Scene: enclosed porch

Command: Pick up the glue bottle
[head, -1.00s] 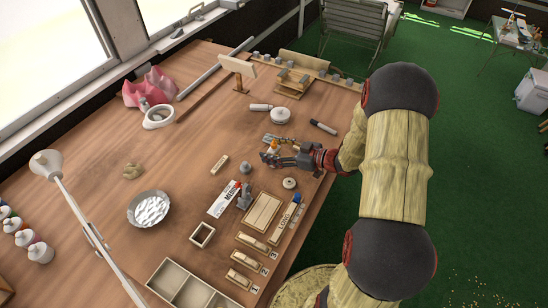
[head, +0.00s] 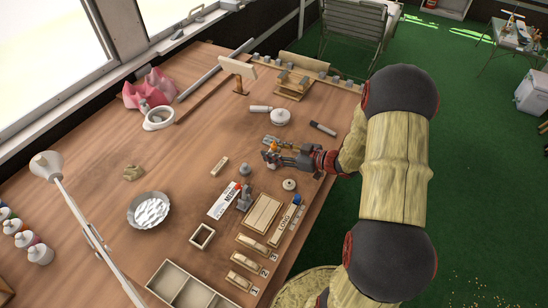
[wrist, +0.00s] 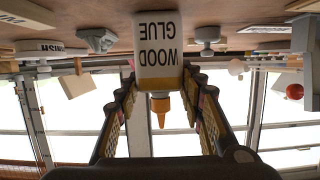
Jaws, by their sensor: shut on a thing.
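The glue bottle (wrist: 158,60) is white with an orange nozzle and a "WOOD GLUE" label. It appears upside down in the wrist view because the whole picture is inverted; the bottle itself is upright. My gripper (wrist: 161,82) has a finger on each side of it, near its shoulder, and is shut on it. In the head view my gripper (head: 271,153) is over the right part of the workbench.
On the wooden workbench (head: 185,130), a round white tin (head: 280,116) and a dark marker (head: 323,128) lie beyond my gripper. A small disc (head: 289,184), a wooden tray (head: 262,213) and a metal bowl (head: 149,210) are nearer. Bare bench lies to the left of my gripper.

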